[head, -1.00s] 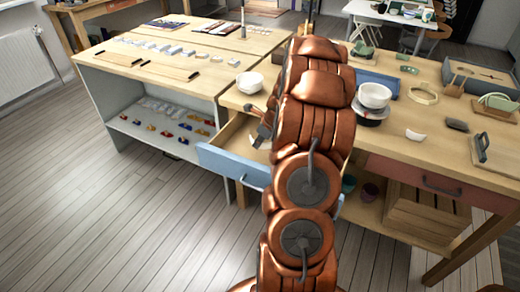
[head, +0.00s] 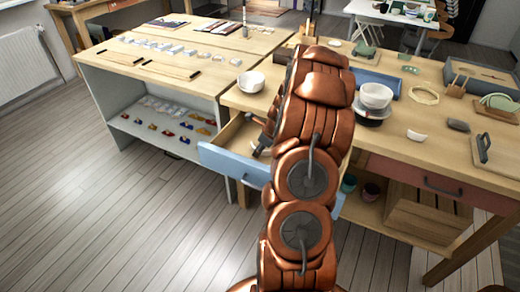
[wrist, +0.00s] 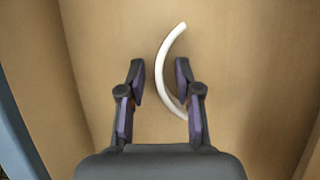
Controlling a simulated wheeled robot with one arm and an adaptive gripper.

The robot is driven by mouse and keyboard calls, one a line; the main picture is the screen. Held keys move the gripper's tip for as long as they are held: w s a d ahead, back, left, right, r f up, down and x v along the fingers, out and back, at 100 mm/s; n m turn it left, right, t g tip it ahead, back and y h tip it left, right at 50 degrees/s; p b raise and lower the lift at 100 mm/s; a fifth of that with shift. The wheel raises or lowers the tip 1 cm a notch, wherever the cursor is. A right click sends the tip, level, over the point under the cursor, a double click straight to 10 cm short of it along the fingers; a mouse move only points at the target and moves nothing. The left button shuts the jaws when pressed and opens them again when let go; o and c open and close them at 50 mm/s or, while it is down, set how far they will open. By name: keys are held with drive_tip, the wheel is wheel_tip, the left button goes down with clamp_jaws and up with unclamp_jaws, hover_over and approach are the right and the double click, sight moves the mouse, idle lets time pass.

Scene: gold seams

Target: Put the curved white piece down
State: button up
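The curved white piece (wrist: 164,77) shows in the wrist view as a thin arc on the wooden floor of an open drawer. My gripper (wrist: 159,66) is open above it, its two dark fingers apart. The arc runs between the fingers, closer to the right finger, and its lower end passes by that finger. A clear gap separates it from the left finger. In the head view my gripper (head: 264,139) is low inside the blue-fronted drawer (head: 232,162), partly hidden by my arm.
A white bowl (head: 251,81) stands on the bench above the drawer. Stacked white bowls (head: 375,97), a pale ring (head: 424,95) and a white shard (head: 416,136) are to the right. In the wrist view the drawer walls rise at both sides.

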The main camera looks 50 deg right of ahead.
drive_tip(key=shift+r, duration=0.1)
drive_tip(key=a+v, duration=0.1)
drive_tip(key=v, duration=1.1)
drive_tip(key=s+a+r+n+g+y, duration=0.1)
drive_tip(key=s+a+r+n, duration=0.1)
drive_tip(key=a+n, duration=0.5)
drive_tip(key=s+a+r+n+g, duration=0.15)
drive_tip(key=a+n, duration=0.25)
drive_tip(key=a, duration=0.6)
drive_tip(key=s+a+r+n+g+y, duration=0.1)
drive_tip(key=a+r+n, duration=0.3)
drive_tip(key=a, duration=0.5)
drive_tip(key=s+a+n+g+h, duration=0.1)
drive_tip(key=s+a+n, duration=0.4)
drive_tip(key=s+n, duration=0.4)
drive_tip(key=s+a+n+g+h, duration=0.1)
drive_tip(key=s+a+n+g, duration=0.1)
drive_tip(key=s+a+n, duration=0.4)
drive_tip(key=shift+s+n+h+b, duration=0.35)
drive_tip(key=shift+s+n, duration=1.05)
drive_tip(key=shift+s, duration=1.25)
drive_tip(key=shift+r, duration=0.15)
